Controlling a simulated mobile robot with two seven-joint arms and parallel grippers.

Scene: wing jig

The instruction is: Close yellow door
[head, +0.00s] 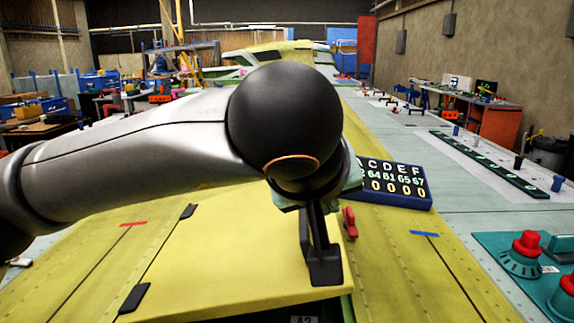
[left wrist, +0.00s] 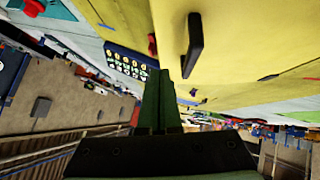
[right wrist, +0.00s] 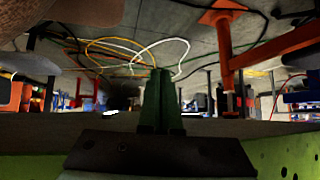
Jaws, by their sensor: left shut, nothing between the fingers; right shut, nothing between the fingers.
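The yellow door (head: 215,245) is a flat panel in the yellow wing surface, with black hinges (head: 188,211) on its left side. Its near edge stands a little above a dark gap, so it looks slightly raised. A black handle (head: 325,265) sits near its right edge. It also shows in the left wrist view (left wrist: 193,45). My left gripper (left wrist: 162,75) is shut and empty, close to the handle but apart from it. In the head view my left wrist hides most of this gripper. My right gripper (right wrist: 160,75) is shut and empty, seen only in its wrist view.
A red latch (head: 349,222) stands right of the door. A dark blue number panel (head: 395,183) lies behind it. A teal control box (head: 525,265) with red knobs is at the right. Cables (right wrist: 140,50) and an orange frame (right wrist: 226,60) show in the right wrist view.

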